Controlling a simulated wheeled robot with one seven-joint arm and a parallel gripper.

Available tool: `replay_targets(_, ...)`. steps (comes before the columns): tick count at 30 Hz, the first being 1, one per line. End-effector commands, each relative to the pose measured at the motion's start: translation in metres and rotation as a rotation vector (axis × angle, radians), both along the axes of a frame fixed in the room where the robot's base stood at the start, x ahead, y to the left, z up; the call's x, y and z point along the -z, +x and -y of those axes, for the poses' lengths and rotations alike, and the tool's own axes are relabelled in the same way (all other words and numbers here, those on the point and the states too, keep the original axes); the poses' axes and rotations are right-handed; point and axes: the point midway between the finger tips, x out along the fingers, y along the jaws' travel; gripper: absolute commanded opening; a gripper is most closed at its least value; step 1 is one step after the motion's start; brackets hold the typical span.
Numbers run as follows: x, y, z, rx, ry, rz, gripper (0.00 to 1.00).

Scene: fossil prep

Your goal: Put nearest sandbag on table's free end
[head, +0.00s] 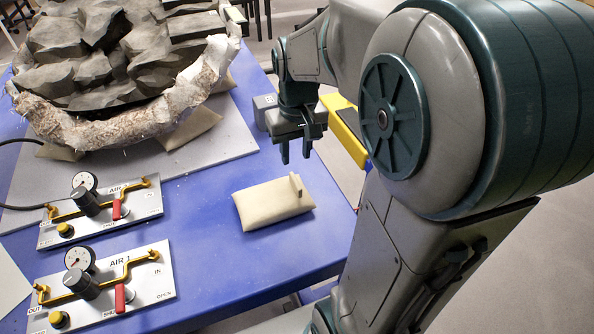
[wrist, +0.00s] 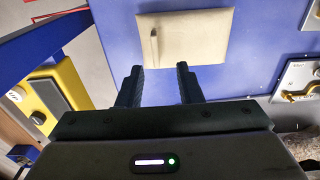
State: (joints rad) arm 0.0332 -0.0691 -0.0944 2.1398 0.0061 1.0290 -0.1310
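The nearest sandbag (head: 270,204) is a beige, flat bag with a small upright tab on top. It lies on the blue table (head: 210,256) near its right edge, and it also shows in the wrist view (wrist: 190,36). My gripper (head: 296,156) is open and empty, above the table and beyond the sandbag in the head view. In the wrist view its two fingers (wrist: 160,82) point toward the sandbag and stand apart from it. More beige sandbags (head: 190,128) are tucked under the big jacketed fossil (head: 120,70) and are partly hidden.
Two air panels, AIR 1 (head: 103,290) and another behind it (head: 101,213), with gauges and valves, lie left of the sandbag. A grey board (head: 228,142) lies under the fossil. A small grey box (head: 265,109) and a yellow item (head: 345,128) are near the right edge. Blue table around the sandbag is clear.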

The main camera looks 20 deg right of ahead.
Motion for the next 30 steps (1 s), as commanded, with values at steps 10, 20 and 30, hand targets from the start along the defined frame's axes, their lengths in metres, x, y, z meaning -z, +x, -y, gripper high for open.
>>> replay_targets(10, -0.008, -0.086, -0.036, 0.000, -0.002, 0.166, 0.33)
replay_targets(20, -0.001, -0.112, -0.044, 0.005, -0.006, 0.217, 0.33)
replay_targets(30, -0.017, -0.105, -0.043, -0.038, -0.013, 0.207, 0.33)
